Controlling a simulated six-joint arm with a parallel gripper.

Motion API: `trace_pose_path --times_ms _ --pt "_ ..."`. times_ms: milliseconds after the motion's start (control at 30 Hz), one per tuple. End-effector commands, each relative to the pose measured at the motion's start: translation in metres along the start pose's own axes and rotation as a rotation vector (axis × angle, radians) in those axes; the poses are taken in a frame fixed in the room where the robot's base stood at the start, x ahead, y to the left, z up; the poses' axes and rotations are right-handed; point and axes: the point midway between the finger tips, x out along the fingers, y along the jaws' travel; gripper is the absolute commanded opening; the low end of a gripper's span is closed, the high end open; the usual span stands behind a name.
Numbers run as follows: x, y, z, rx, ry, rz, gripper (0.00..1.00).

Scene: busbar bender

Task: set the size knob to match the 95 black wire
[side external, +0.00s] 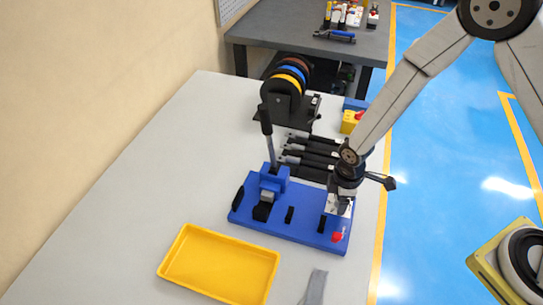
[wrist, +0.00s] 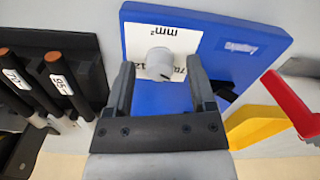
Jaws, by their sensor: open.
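The size knob (wrist: 159,62) is a light grey round knob on a white scale plate (wrist: 140,42) marked mm², on the blue bender base (wrist: 245,50). My gripper (wrist: 160,68) is open, with one finger on each side of the knob in the wrist view; I cannot tell whether they touch it. The knob's pointer direction is not clear, and the scale is partly hidden. In the side view my gripper (side external: 340,203) is low over the right end of the bender base (side external: 300,229). The black wire labelled 95 (wrist: 62,88) lies at the left of the wrist view.
Another labelled black wire (wrist: 18,80) lies beside it. The bender's lever (side external: 268,135) stands upright. A red knob (side external: 337,237) sits at the base's front right corner. A yellow tray (side external: 170,269) lies in front, wire spools (side external: 285,84) stand behind, and a yellow block (side external: 349,122) sits behind my gripper.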

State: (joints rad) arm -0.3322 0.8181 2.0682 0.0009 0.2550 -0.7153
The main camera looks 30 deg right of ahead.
Motion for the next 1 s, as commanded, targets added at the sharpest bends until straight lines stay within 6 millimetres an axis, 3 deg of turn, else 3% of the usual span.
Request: trace_pose_path --times_ms 33,200,267,667,1000 --pt "-0.0001 0.0 0.0 0.0 0.0 0.0 0.71" --pt "-0.0002 0.0 0.0 0.0 0.0 0.0 0.17" --pt "-0.0003 0.0 -0.0001 0.0 0.0 0.0 0.0" --pt "-0.0005 0.0001 -0.0001 0.032 0.0 0.0 0.0" --pt "-0.0006 0.0003 0.0 0.205 -0.001 0.0 0.0"
